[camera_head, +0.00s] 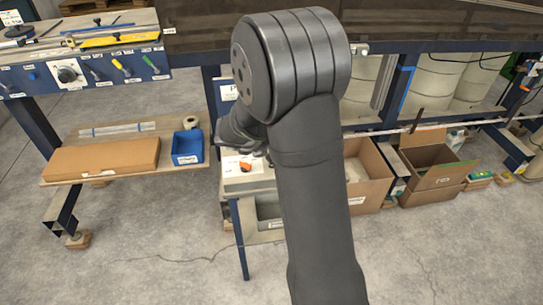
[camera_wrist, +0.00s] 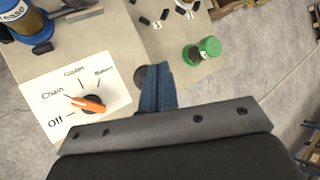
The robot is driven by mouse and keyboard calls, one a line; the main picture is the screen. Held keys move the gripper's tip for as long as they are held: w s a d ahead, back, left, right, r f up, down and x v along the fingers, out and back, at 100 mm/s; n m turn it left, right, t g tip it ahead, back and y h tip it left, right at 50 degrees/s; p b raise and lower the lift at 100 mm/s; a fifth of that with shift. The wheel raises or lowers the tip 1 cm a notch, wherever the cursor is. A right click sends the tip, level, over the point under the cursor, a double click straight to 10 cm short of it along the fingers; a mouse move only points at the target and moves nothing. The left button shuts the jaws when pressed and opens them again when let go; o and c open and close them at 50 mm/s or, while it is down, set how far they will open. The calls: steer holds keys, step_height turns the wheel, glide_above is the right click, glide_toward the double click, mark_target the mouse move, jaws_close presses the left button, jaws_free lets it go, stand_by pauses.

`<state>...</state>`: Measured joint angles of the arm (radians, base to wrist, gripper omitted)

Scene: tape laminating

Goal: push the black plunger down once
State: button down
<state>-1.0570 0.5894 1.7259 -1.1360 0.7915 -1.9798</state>
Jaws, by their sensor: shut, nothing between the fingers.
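In the wrist view my gripper (camera_wrist: 159,72) has its blue fingers together with nothing between them, pointing over a beige tabletop. A dark round knob-like thing (camera_wrist: 141,76) shows just left of the fingertips, partly hidden by them; it may be the black plunger, but I cannot tell for certain. I cannot tell whether the fingers touch it.
A white dial panel (camera_wrist: 60,92) with an orange-handled knob (camera_wrist: 88,104) lies left of the fingers. A green-rimmed round container (camera_wrist: 209,47) stands to the right near the table edge. Several small black pieces (camera_wrist: 165,14) lie farther off. A blue container (camera_wrist: 27,22) is at upper left.

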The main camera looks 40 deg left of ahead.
steer(key=shift+r, duration=1.85)
steer(key=shift+f, duration=0.1)
steer(key=shift+r, duration=2)
steer(key=shift+f, duration=0.1)
